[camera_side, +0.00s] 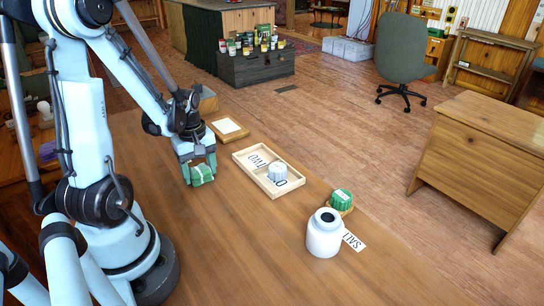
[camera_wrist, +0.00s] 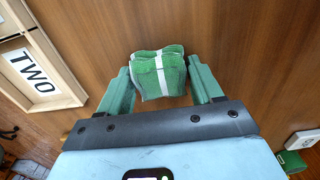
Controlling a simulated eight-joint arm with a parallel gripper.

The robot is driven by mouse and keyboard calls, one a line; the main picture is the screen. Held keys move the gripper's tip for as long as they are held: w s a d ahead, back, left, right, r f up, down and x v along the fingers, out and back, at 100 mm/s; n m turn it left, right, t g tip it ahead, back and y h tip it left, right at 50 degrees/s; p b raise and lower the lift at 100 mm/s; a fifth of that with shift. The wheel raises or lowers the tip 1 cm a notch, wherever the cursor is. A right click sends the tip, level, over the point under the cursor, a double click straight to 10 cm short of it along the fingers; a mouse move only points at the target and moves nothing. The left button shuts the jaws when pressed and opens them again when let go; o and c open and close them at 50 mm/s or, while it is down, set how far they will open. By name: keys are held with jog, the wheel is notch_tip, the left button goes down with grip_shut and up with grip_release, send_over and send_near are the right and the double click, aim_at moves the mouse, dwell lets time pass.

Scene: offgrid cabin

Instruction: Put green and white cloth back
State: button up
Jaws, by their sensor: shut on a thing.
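The green and white cloth (camera_side: 203,176) is a folded green bundle with a white stripe, at the left part of the wooden table. It also shows in the wrist view (camera_wrist: 158,76), between the two green fingers. My gripper (camera_side: 199,172) points down with its fingers on either side of the cloth and is shut on it. I cannot tell whether the cloth touches the table. A shallow wooden tray (camera_side: 246,160) lies to the right of the gripper. Its left part has a "TWO" label (camera_wrist: 35,70) and is empty; a grey object (camera_side: 277,172) covers part of another label.
A white jar (camera_side: 323,236) stands at the front right beside a "SALT"-like label (camera_side: 354,241). A green item (camera_side: 342,197) sits behind it on a small wooden base. A wooden block with a white top (camera_side: 229,127) is behind the gripper. The table front is clear.

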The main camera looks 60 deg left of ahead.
aim_at(199, 169)
jog(key=o, duration=0.9)
jog(key=shift+o, duration=0.2)
notch_tip(199, 169, up, 12)
jog(key=w+d+r+m+t, duration=0.1)
jog(key=w+d+m+t, duration=0.2)
jog(key=d+m, duration=0.6)
jog(key=w+d+m+t, duration=0.4)
jog(key=d+m, duration=0.5)
jog(key=d, duration=0.1)
jog(key=shift+w+d+r, duration=0.15)
jog(key=shift+d+r, duration=0.2)
